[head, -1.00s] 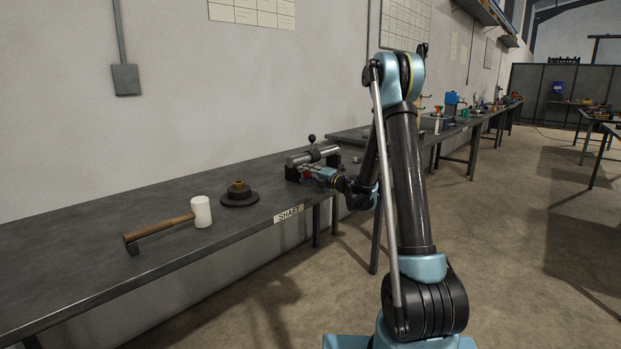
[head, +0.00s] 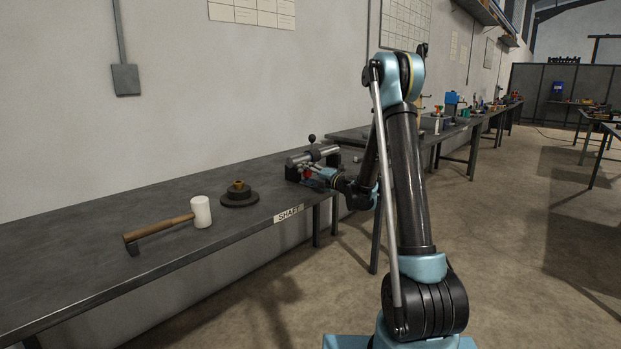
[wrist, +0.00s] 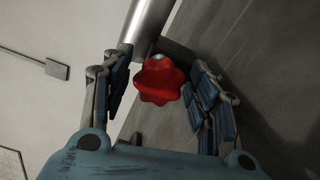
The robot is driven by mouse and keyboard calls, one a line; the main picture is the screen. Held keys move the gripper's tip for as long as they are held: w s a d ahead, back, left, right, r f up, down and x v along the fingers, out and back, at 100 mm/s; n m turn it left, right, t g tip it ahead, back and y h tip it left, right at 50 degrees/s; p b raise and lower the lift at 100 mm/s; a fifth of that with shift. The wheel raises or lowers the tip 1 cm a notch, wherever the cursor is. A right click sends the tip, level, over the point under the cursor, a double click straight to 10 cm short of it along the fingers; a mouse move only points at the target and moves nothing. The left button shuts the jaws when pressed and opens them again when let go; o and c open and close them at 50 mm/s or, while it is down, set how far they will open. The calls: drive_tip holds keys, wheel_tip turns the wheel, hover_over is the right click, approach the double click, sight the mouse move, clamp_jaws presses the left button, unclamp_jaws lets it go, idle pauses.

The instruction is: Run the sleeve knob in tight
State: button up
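The sleeve knob (wrist: 158,82) is red and lobed. In the wrist view it sits at the lower end of a bright metal cylinder (wrist: 149,22). In the head view the red knob (head: 307,173) shows small at the front of the shaft fixture (head: 293,172). My gripper (wrist: 160,70) has its fingers on either side of the knob, with narrow gaps showing on both sides. It looks open around the knob and not closed on it. In the head view my gripper (head: 313,180) is at the fixture, and its fingers are too small to make out clearly.
A mallet (head: 168,226) with a white head and a dark flanged hub with a brass centre (head: 239,193) lie on the bench (head: 110,215), left of the fixture. A ball-ended lever (head: 312,140) rises above the fixture. The wall runs behind the bench.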

sight(309, 174)
drive_tip(key=shift+v, duration=3.5)
drive_tip(key=shift+s, duration=0.1)
